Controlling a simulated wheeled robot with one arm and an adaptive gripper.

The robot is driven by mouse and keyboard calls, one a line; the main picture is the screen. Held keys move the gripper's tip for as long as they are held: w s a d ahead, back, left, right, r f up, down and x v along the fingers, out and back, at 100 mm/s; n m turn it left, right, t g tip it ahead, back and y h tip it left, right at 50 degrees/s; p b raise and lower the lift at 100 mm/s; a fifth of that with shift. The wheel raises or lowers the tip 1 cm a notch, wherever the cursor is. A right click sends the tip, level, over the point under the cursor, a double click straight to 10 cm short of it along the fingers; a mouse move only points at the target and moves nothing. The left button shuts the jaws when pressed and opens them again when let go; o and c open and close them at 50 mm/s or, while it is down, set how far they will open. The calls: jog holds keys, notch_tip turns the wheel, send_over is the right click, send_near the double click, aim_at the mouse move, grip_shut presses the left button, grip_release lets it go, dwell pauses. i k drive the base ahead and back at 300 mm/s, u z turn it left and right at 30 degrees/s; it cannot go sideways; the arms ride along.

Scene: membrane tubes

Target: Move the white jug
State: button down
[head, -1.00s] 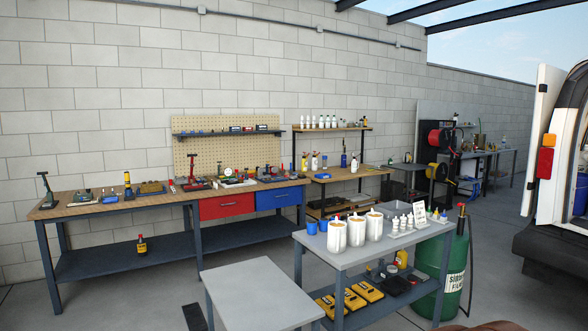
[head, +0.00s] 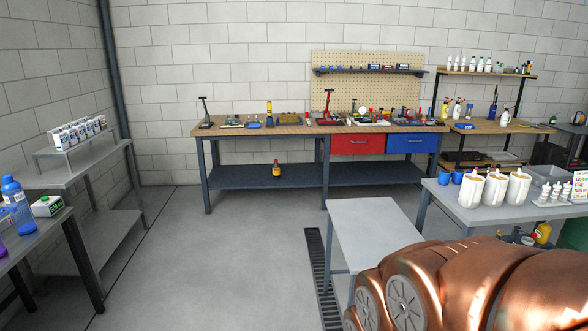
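Three white jugs stand upright in a row on the grey table (head: 445,207) at the right. They are the left jug (head: 471,192), the middle jug (head: 495,192) and the right jug (head: 518,188). They look alike from here, with brownish tops, and I cannot tell which one the task means. My gripper is not in view. A copper-coloured part of my arm fills the lower right and hides the lower part of that table. Nothing of mine visibly touches a jug.
A bare low grey table (head: 370,222) stands left of the jug table. Blue cups (head: 458,177) and small white bottles (head: 556,192) flank the jugs. A workbench (head: 265,128) lines the back wall. Shelves (head: 75,172) and a blue bottle (head: 14,191) are at left. The centre-left floor is clear.

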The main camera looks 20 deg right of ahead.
aim_at(505, 116)
jog(key=i, duration=6.05)
jog(key=z, duration=3.15)
jog(key=i, duration=3.5)
